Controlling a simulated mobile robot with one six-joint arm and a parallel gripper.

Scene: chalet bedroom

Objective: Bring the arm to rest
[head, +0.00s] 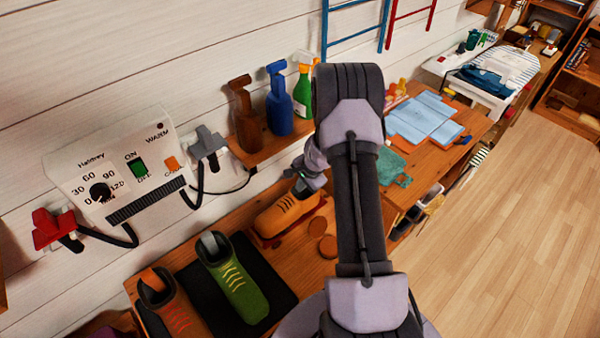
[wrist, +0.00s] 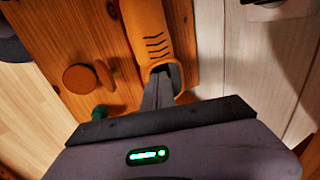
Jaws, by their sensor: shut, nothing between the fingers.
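My arm reaches forward over the wooden bench in the head view, bent at the elbow, and hides part of the bench. My gripper (head: 305,187) is near the collar of an orange shoe (head: 287,212). In the wrist view, its narrow grey fingers (wrist: 160,88) are together and empty, pointing at the opening of the orange shoe (wrist: 148,32). I cannot tell whether the tips are inside the opening or just above it.
A green shoe (head: 232,281) and a brown shoe (head: 168,305) stand on or by a black mat (head: 270,277). Round brown discs (head: 328,246) lie beside the orange shoe. Spray bottles (head: 278,102) stand on a shelf behind. Open floor (head: 500,230) lies to the right.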

